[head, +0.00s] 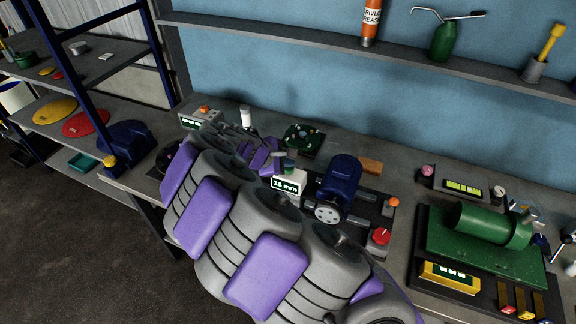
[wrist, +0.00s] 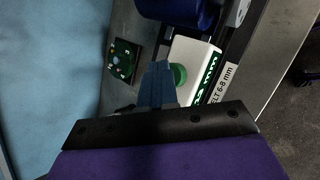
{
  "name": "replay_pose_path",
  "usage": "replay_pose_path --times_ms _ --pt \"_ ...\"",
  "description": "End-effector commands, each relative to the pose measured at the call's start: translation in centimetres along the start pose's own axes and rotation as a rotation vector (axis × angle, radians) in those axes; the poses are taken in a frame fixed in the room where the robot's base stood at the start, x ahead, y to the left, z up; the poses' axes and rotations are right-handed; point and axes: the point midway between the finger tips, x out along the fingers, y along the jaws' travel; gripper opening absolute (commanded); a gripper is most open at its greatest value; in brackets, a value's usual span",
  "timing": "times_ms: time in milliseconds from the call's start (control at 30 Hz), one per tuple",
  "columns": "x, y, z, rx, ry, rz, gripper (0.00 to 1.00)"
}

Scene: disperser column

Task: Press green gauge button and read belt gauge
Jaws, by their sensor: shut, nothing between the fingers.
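The belt gauge (head: 288,184) is a white box with a lit green display that seems to read "13 mm"; a decimal point is too small to tell. It also shows in the wrist view (wrist: 206,52), its display turned sideways. The green button (wrist: 179,76) sits on the gauge's top and is partly behind my fingers. My gripper (wrist: 160,68) is shut and empty, its blue fingertips right beside or over the button; I cannot tell whether they touch it. In the head view my arm hides most of the gripper.
A label ending "ELT 6-8 mm" (wrist: 222,83) lies beside the gauge. A blue motor (head: 340,180) with a pulley stands close to its right. A round green dial board (head: 303,138) is behind. A red knob (head: 381,236) and green machine (head: 480,235) are further right.

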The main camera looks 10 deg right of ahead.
Motion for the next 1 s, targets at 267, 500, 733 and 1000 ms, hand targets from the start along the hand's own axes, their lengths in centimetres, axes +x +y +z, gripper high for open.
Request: replay_pose_path --times_ms 267,500,733,1000 --pt "-1.0 0.7 0.7 0.000 0.000 0.000 0.00" --pt "-0.9 0.7 0.7 0.000 0.000 0.000 0.00" --pt "-1.6 1.1 1.1 0.000 0.000 0.001 0.00" --pt "-3.3 2.4 2.4 0.000 0.000 0.000 0.00"
